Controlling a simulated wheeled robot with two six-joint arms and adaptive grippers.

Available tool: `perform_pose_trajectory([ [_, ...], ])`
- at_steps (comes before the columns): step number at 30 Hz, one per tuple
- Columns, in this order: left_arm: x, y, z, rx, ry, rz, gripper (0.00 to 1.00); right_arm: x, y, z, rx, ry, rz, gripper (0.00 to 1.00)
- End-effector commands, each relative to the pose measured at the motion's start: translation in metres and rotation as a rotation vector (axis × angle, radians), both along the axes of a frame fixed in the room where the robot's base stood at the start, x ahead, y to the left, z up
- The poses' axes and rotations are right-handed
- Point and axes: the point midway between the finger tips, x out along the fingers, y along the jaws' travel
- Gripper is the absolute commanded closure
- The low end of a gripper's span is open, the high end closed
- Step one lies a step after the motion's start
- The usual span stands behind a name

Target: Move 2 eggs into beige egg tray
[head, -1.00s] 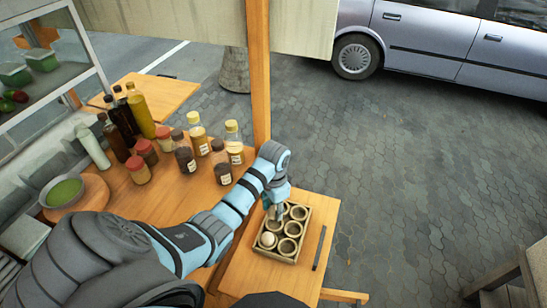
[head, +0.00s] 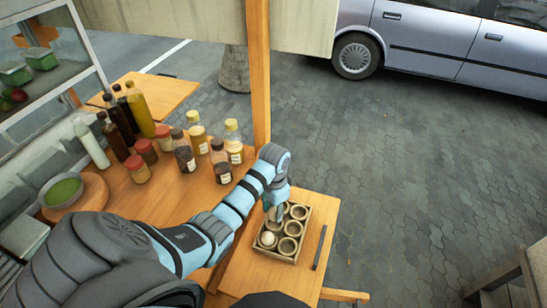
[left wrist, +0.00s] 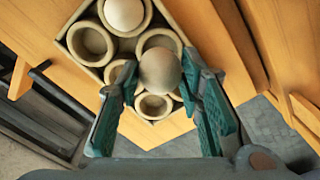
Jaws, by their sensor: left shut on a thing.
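The beige egg tray (head: 273,254) sits on the small wooden side shelf, with round cups in rows. One pale egg (head: 268,239) rests in a cup at its near left; this egg also shows at the top of the left wrist view (left wrist: 124,14). My left gripper (head: 275,212) is over the far left part of the tray, pointing down. In the left wrist view its fingers are shut on a second, greyish egg (left wrist: 160,70), which overlaps the tray's cups. I cannot tell whether this egg touches a cup. My right gripper is not in view.
Several sauce bottles and jars (head: 186,158) stand on the wooden counter left of my arm. A wooden post (head: 258,80) rises behind the gripper. A bowl of green food (head: 64,191) is at the far left. Open paving lies to the right.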

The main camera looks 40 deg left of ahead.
Motion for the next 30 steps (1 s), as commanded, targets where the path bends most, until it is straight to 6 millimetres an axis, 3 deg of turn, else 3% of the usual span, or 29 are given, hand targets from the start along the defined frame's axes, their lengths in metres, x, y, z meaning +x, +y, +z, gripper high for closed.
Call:
perform_pose_trajectory([
  [1, 0.000, 0.000, 0.000, 0.000, 0.000, 0.000, 0.65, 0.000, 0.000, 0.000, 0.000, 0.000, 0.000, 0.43],
  [5, 0.000, 0.000, 0.000, 0.000, 0.000, 0.000, 0.44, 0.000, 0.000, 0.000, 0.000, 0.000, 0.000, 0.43],
  [6, 0.000, 0.000, 0.000, 0.000, 0.000, 0.000, 0.43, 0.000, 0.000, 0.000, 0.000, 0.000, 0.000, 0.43],
  [16, 0.001, 0.000, 0.006, 0.000, -0.002, 0.000, 0.43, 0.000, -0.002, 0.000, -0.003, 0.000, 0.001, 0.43],
  [24, 0.001, 0.000, 0.061, 0.001, -0.003, 0.000, 0.43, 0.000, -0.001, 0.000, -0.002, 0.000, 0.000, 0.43],
  [30, 0.000, 0.000, 0.076, 0.000, 0.000, 0.000, 0.43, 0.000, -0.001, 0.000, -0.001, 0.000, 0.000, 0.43],
])
